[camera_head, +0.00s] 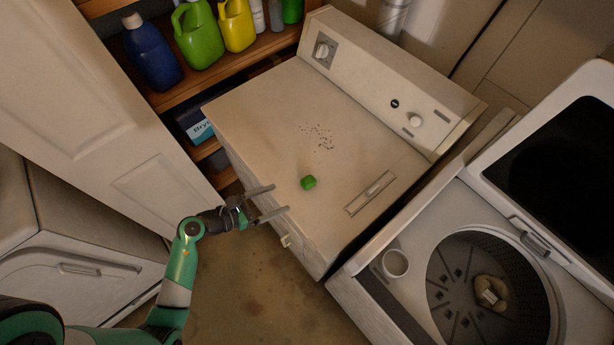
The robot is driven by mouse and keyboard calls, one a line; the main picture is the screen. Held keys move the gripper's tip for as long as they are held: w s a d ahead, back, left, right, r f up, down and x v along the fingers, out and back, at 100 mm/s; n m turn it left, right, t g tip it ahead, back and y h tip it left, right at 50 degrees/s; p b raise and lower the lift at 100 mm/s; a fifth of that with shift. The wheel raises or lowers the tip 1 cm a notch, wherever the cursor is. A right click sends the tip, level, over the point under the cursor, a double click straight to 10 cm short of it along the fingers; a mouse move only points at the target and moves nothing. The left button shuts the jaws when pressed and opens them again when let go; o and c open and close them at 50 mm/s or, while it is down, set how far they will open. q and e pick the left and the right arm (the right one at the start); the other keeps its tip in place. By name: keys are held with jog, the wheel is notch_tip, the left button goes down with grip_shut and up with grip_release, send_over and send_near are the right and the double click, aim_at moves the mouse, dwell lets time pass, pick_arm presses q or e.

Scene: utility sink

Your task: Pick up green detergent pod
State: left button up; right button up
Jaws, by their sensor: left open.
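A small green detergent pod (308,182) lies on the flat top of the white dryer (270,125), left of the middle of its front part. My left gripper (274,201) is at the dryer's front edge. Its two fingers are spread apart with nothing between them, and they point right toward the pod. A short gap separates the fingertips from the pod. My right gripper is not in view.
An open washer with a round drum (440,275) stands at the right, with a beige item (491,291) inside. A white cup (395,263) is at its corner. Shelves with blue (151,55), green (197,36) and yellow bottles stand behind. The dryer top around the pod is clear.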

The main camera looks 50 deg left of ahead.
aim_at(304, 184)
pick_arm(q)
jog(key=x, duration=0.6)
jog(key=shift+w+a+r, duration=0.1)
jog(key=shift+w+a, duration=0.25)
jog(key=shift+a, duration=0.05)
jog(key=x, duration=0.5)
jog(key=shift+w+r+b, duration=0.2)
jog(key=shift+r+b, duration=0.05)
jog(key=shift+b, duration=0.1)
grip_shut()
